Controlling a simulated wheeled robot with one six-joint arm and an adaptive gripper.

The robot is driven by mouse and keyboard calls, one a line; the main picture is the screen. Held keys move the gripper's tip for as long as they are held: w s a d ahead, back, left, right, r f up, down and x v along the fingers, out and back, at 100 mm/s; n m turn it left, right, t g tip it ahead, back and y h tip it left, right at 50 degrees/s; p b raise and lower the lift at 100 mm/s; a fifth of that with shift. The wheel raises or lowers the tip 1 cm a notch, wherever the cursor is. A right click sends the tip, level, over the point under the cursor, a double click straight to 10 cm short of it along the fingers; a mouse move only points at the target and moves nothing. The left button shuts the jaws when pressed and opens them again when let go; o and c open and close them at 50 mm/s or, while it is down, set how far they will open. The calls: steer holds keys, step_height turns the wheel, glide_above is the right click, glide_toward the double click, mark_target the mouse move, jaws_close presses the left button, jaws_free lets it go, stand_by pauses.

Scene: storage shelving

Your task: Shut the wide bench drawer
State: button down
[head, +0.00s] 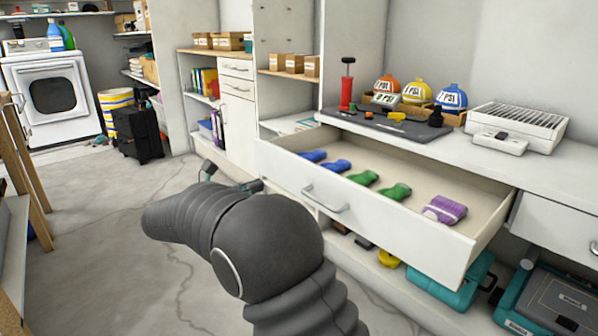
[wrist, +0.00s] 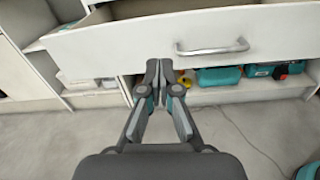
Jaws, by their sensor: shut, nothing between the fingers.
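The wide bench drawer (head: 399,232) is pulled well out from under the white bench top in the head view. Blue, green and purple items lie inside it. Its metal handle (head: 325,200) is on the front panel. In the wrist view the drawer front (wrist: 140,42) spans the top, with the handle (wrist: 212,48) right of centre. My gripper (wrist: 159,68) is shut and empty, with its fingertips by the lower edge of the drawer front, left of the handle. I cannot tell whether they touch it. In the head view my arm hides most of the gripper.
The bench top (head: 560,165) holds a dark mat, colored caps and a white device (head: 517,125). Teal cases (head: 452,283) sit on the shelf below the drawer. A black suitcase (head: 137,132) stands at the back left. The concrete floor (head: 95,235) at left is open.

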mark_target(307, 168)
steer(key=shift+n, duration=0.4)
steer(key=x, duration=0.7)
steer(key=b+x, duration=0.1)
steer(key=x, duration=0.6)
steer(key=shift+s+d+r, duration=0.25)
